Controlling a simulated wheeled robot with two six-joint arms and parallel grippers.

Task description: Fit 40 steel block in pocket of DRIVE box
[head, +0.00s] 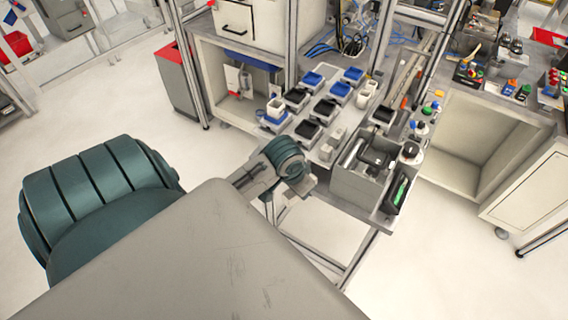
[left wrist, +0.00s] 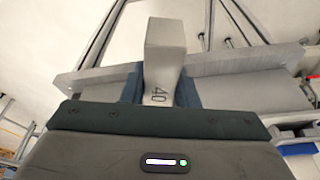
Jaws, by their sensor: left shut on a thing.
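In the left wrist view, my left gripper (left wrist: 160,88) is shut on a pale grey steel block (left wrist: 166,45) marked 40, its blue fingers on both sides. The block stands out well past the fingertips. In the head view, a teal joint (head: 288,158) of my left arm is over the front edge of the bench; the fingers and block cannot be made out there. An open grey box (head: 357,192) is just to its right on the bench, with dark and metal parts in its top. I can read no DRIVE label or pocket. My right gripper is in neither view.
Several black and blue trays (head: 308,130) and pale blocks cover the bench behind my left arm. Black and green knobs (head: 411,150) stand right of the grey box. A metal frame post (head: 383,35) rises behind. The floor in front is clear.

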